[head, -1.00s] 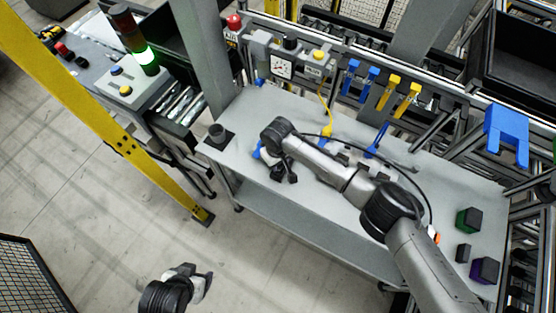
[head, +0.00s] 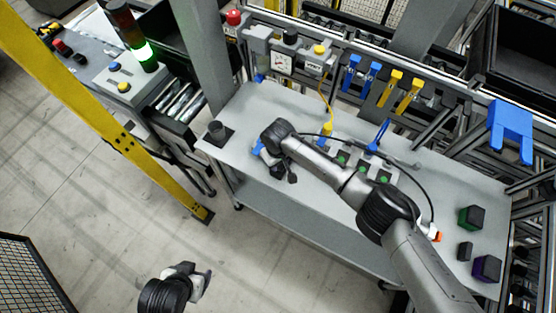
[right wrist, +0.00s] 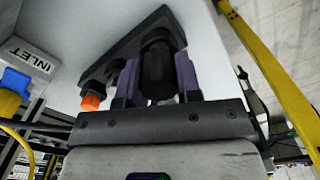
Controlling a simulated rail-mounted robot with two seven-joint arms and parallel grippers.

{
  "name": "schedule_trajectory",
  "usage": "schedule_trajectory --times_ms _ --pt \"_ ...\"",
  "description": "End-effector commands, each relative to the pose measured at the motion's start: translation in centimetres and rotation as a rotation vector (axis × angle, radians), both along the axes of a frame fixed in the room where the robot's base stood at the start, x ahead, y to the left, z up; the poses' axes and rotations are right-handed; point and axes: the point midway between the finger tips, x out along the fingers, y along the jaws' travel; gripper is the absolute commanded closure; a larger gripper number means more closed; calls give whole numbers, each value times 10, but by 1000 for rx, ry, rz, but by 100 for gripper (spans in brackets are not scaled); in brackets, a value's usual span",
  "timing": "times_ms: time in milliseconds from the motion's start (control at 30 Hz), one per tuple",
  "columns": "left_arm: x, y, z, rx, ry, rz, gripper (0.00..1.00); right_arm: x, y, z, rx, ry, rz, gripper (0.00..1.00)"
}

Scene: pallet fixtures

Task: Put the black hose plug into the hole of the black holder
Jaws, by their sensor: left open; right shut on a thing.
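The black holder (head: 217,133), a round cup-like piece on a square base, stands at the left end of the grey table. My right gripper (head: 280,172) is to its right above the table, partly hidden by its own wrist. In the right wrist view its two purple-tinted fingers (right wrist: 157,82) are shut on the black hose plug (right wrist: 157,66), a dark cylinder. A black plate-like shape with an orange tip (right wrist: 92,102) lies behind; I cannot tell its link to the plug. My left gripper (head: 190,283) is open and empty over the floor, away from the table.
The table (head: 270,205) has free room along its front edge. Green-topped fittings (head: 362,170) and a yellow plug (head: 327,128) stand behind my right forearm. Green, black and purple blocks (head: 487,268) lie at the right end. A yellow post (head: 110,125) stands left of the table.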

Motion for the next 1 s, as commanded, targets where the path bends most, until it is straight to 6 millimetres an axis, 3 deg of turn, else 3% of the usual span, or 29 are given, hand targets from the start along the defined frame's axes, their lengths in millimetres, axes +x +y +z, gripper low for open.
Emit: schedule_trajectory --times_ms 433,467,700,767,1000 --pt "0 -4 -1 -14 0 9 31 0 0 -3 0 0 0 91" --pt "0 -4 -1 -14 0 9 31 0 0 -3 0 0 0 66" --pt "0 -4 -1 -12 0 9 31 0 0 -3 0 0 -1 43" --pt "0 -3 -1 -11 0 7 31 0 0 -3 0 0 -1 38" --pt "0 -1 -1 -3 0 2 31 0 0 -3 0 0 -1 38"
